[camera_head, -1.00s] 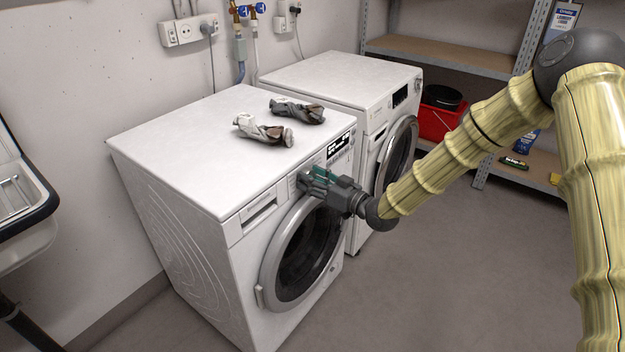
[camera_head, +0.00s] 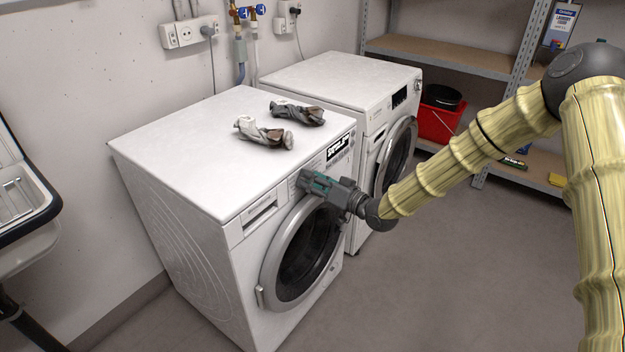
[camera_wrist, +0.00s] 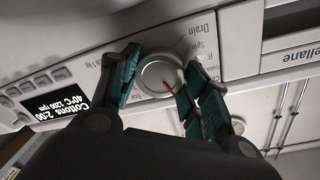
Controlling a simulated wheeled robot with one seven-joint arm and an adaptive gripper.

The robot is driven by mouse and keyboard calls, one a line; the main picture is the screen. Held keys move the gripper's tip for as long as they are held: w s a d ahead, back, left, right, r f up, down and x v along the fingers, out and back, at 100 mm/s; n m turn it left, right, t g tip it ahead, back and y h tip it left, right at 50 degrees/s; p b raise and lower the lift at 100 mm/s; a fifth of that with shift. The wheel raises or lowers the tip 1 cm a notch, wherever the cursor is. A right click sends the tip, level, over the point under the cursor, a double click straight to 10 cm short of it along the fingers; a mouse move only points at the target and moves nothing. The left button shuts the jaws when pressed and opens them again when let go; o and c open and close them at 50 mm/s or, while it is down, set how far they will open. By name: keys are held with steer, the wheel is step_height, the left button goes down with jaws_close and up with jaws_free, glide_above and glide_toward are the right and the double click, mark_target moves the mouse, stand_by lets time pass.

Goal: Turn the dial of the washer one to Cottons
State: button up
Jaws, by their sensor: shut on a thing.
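The near white washer (camera_head: 170,150) has a round silver dial (camera_wrist: 157,72) with a red mark, on its front panel. My gripper (camera_head: 306,182) is at that panel, above the door, and covers the dial in the head view. In the wrist view its teal fingers (camera_wrist: 164,76) are shut on the dial, one on each side. The washer's lit display (camera_wrist: 50,108) reads "Cottons 2:00", 40°C, 1200 rpm. Program labels such as "Drain" and "Spin" (camera_wrist: 199,46) show beside the dial; others are hidden by the fingers.
Two crumpled cloth items (camera_head: 264,133) lie on the near washer. A second washer (camera_head: 345,78) stands beside it. The floor at the right front is clear.

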steer(key=shift+m, duration=0.5)
steer(key=o, duration=1)
steer(key=shift+d, duration=0.1)
steer(key=v, duration=1.2)
